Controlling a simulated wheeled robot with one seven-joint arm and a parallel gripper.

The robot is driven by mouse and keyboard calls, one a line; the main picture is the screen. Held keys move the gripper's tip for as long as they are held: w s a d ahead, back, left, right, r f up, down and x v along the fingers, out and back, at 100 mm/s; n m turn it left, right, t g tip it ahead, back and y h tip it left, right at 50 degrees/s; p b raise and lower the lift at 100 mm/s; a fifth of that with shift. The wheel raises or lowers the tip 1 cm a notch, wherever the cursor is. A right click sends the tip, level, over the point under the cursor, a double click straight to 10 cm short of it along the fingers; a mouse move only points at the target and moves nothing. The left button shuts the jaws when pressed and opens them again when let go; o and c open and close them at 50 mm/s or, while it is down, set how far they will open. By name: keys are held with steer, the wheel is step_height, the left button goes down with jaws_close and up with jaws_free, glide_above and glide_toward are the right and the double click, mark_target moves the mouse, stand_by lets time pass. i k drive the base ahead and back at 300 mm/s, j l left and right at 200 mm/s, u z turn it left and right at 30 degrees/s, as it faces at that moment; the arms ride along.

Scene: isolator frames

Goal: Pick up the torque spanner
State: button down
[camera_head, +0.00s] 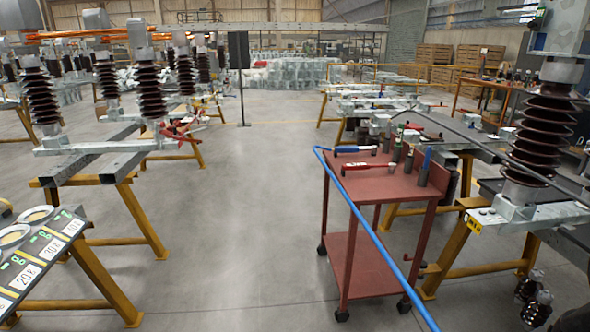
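A red trolley (405,187) with a top and a lower shelf stands right of centre. On its top lie a tool with a red handle (353,167) and, behind it, a tool with a blue handle (346,150). Both lie roughly crosswise, handle to the left. Either could be the torque spanner; I cannot tell which at this size. Several small dark upright items, one with a blue top (425,166), stand to the right of them. My gripper is not in view.
A long blue bar (375,237) runs across the trolley's front left. Yellow trestles with insulators (535,140) stand on the right, others on the left. A bench with number labels (40,255) is at lower left. The grey floor (235,225) between is clear.

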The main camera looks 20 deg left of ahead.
mark_target(391, 166)
steer(key=u, duration=0.4)
steer(key=i+j+z, duration=0.15)
steer(key=i, duration=0.3)
steer(key=i+j+z, duration=0.15)
steer(key=i+j, duration=0.3)
steer(key=i+j+z, duration=0.15)
steer(key=i+j, duration=0.25)
steer(key=i+j+z, duration=0.15)
steer(key=i+j, duration=0.25)
steer(key=i+j+z, duration=0.1)
steer(key=i+j, duration=0.25)
steer(key=i+j+z, duration=0.15)
steer(key=i+j, duration=0.2)
steer(key=j, duration=0.25)
steer(key=i+j+z, duration=0.15)
steer(key=i+j, duration=0.2)
steer(key=j, duration=0.2)
